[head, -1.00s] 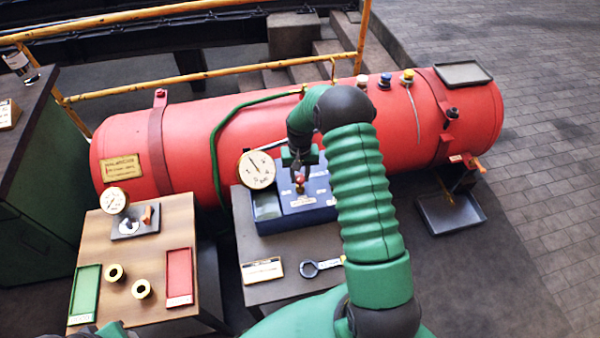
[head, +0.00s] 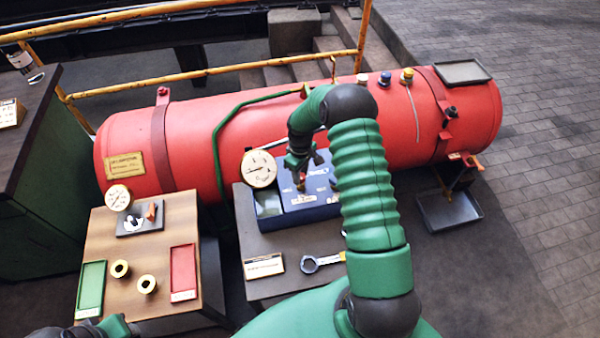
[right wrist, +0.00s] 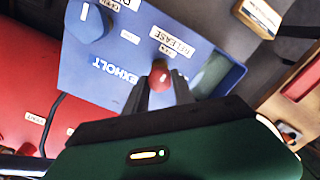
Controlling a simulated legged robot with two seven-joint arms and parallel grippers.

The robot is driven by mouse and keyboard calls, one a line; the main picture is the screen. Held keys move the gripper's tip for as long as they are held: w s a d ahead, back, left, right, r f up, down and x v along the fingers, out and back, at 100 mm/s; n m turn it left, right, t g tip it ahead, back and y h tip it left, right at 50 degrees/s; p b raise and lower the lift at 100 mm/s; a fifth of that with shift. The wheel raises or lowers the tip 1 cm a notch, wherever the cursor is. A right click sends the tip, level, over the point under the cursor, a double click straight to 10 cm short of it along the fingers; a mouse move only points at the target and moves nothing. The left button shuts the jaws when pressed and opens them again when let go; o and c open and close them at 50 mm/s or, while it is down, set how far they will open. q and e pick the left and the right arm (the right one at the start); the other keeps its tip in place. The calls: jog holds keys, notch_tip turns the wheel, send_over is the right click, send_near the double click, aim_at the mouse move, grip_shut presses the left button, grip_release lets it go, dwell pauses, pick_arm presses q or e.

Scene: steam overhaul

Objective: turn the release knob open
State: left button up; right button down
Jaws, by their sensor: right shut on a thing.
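The release knob (right wrist: 160,74) is small and red, on the blue control box (right wrist: 120,60) beside a label reading RELEASE. In the right wrist view it sits between my right gripper's fingertips (right wrist: 160,86), which are shut on it. In the head view my right gripper (head: 300,178) reaches down to the box top, and its fingers partly hide the knob. At the bottom left of the head view, a green and dark part of my left arm shows; its fingertips are out of sight.
A white dial gauge (head: 259,168) stands at the box's left. A blue knob (right wrist: 88,22) is also on the box. A wrench (head: 322,262) and a label plate (head: 263,266) lie in front. The red boiler (head: 290,135) lies behind. A wooden table (head: 140,250) holds trays and brass rings.

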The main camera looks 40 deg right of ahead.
jog(key=shift+s+d+n, duration=0.1)
jog(key=shift+n, duration=0.4)
jog(key=c, duration=1.1)
grip_release()
jog(key=shift+o, duration=0.2)
notch_tip(320, 180, up, 17)
jog(key=shift+f, duration=0.15)
jog(key=shift+d, duration=0.1)
